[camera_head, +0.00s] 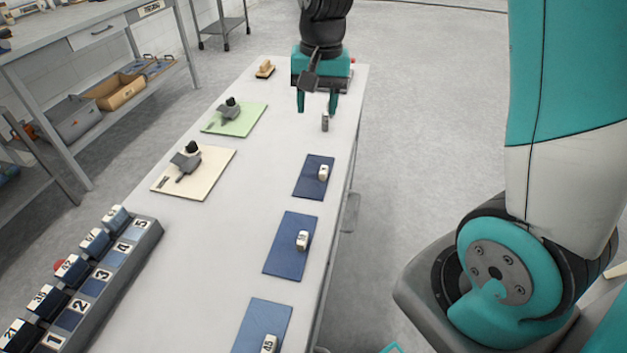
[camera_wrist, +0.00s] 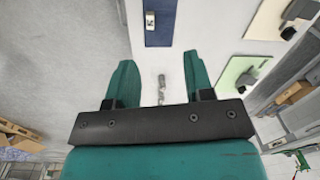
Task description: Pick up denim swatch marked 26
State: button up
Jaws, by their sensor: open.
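Three blue denim swatches lie in a row along the right side of the table in the head view: a far one (camera_head: 311,188), a middle one (camera_head: 284,257) and a near one (camera_head: 262,318). Each bears a white tag block. The near tag seems to read 45; the far and middle tags are too small to read, so I cannot tell which is 26. My gripper (camera_head: 317,105) is open and empty above the table's far end, beyond the far swatch. In the wrist view, one blue swatch (camera_wrist: 160,34) lies ahead of my gripper (camera_wrist: 159,62), apart from it.
A small grey upright piece (camera_head: 325,122) stands below my gripper. Green (camera_head: 248,118) and cream (camera_head: 212,180) mats holding dark tools lie at left. A numbered rack (camera_head: 118,280) with tagged blocks is near left. A wooden-topped brush (camera_head: 265,69) lies at the far end. The table's middle is clear.

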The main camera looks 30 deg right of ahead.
jog(key=w+d+f+m, duration=0.2)
jog(key=d+f+m, duration=0.1)
jog(key=d, duration=0.1)
send_over(324, 169)
jog(key=shift+h, duration=0.3)
notch_tip(324, 169, down, 11)
jog(key=shift+f, duration=0.1)
jog(key=shift+a+f+p, duration=0.1)
jog(key=shift+f+p, duration=0.45)
jog(key=shift+f, duration=2.45)
grip_shut()
